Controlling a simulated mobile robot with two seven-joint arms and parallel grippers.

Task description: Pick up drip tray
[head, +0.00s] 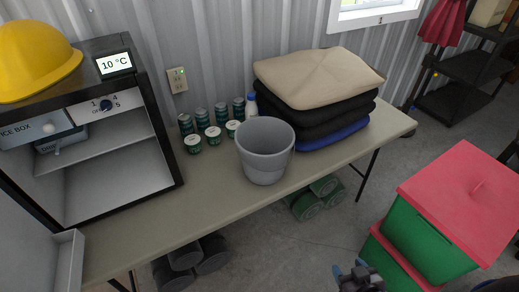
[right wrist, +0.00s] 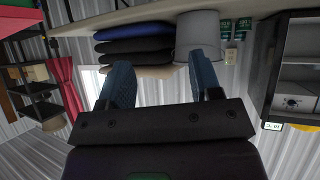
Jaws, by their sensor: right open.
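A small grey tray (head: 62,139) with lettering that looks like "drip" sits under the ice box door, high inside the open fridge (head: 122,188) at the left of the head view. Part of it is hidden by the ice box front. My right gripper (head: 358,273) shows at the bottom of the head view, in front of the table and far to the right of the fridge. In the right wrist view its two blue fingers (right wrist: 162,78) are apart with nothing between them. That view is upside down, with the fridge at its right edge. My left gripper is out of view.
The table (head: 215,208) holds a grey bucket (head: 265,150), several green cans (head: 213,135) and folded fabric (head: 318,78). A yellow hard hat (head: 35,60) sits on the fridge. Green crates with red lids (head: 470,195) stand at the right. Floor between table and crates is mostly clear.

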